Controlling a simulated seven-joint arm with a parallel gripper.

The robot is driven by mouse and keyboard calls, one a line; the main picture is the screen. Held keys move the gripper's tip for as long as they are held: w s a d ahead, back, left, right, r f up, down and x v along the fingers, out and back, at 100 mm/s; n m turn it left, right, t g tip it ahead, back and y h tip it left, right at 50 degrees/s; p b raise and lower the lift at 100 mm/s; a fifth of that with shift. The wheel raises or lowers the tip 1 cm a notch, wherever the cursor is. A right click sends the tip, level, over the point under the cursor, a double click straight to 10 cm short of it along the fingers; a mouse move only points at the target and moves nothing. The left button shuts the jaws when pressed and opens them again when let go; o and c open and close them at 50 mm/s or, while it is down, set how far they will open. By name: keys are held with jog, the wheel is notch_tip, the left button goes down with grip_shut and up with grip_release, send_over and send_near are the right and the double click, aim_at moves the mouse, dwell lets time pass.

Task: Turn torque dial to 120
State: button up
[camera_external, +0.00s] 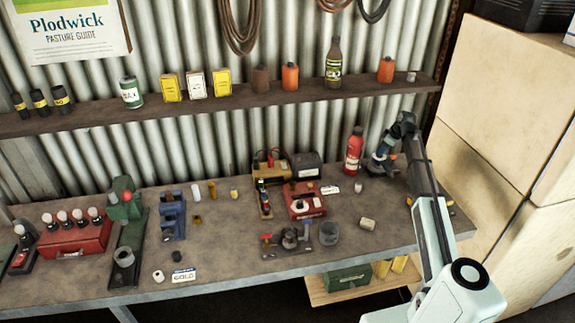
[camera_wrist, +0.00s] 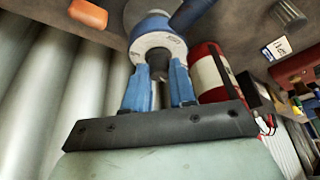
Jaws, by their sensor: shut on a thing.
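The torque dial (camera_wrist: 172,42) is a white ring with small dark markings on a blue device, in the upper middle of the wrist view. I cannot read its numbers or where it points. A dark knob (camera_wrist: 158,70) stands at its centre. My gripper (camera_wrist: 159,68) has blue fingers closed on both sides of this knob. In the external view, my gripper (camera_external: 388,148) reaches down to the blue-grey device (camera_external: 377,166) at the right end of the bench, and the arm partly hides it.
A red bottle (camera_external: 354,150) stands close left of the device; it also shows beside my fingers in the wrist view (camera_wrist: 208,70). An orange object (camera_wrist: 88,13) lies nearby. A shelf (camera_external: 300,96) with bottles runs behind. A small cylinder (camera_external: 367,224) lies on the bench front.

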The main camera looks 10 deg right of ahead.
grip_shut()
jog(key=shift+m, duration=0.3)
jog(key=m, duration=0.1)
jog(key=m+t+h, duration=0.1)
jog(key=m, duration=0.1)
jog(key=shift+s+a+m, duration=0.15)
jog(key=shift+m, duration=0.15)
jog(key=m+h, duration=0.2)
jog(key=m, duration=0.3)
jog(key=shift+a, duration=0.15)
jog(key=m+h, duration=0.2)
jog(key=m, duration=0.3)
jog(key=shift+a+m, duration=0.1)
jog(key=shift+m, duration=0.3)
jog(key=m+g+h, duration=0.1)
jog(key=m, duration=0.1)
jog(key=m+h, duration=0.1)
jog(key=m, duration=0.2)
jog(key=shift+w+g, duration=0.2)
jog(key=shift+g, duration=0.2)
jog(key=shift+m, duration=0.4)
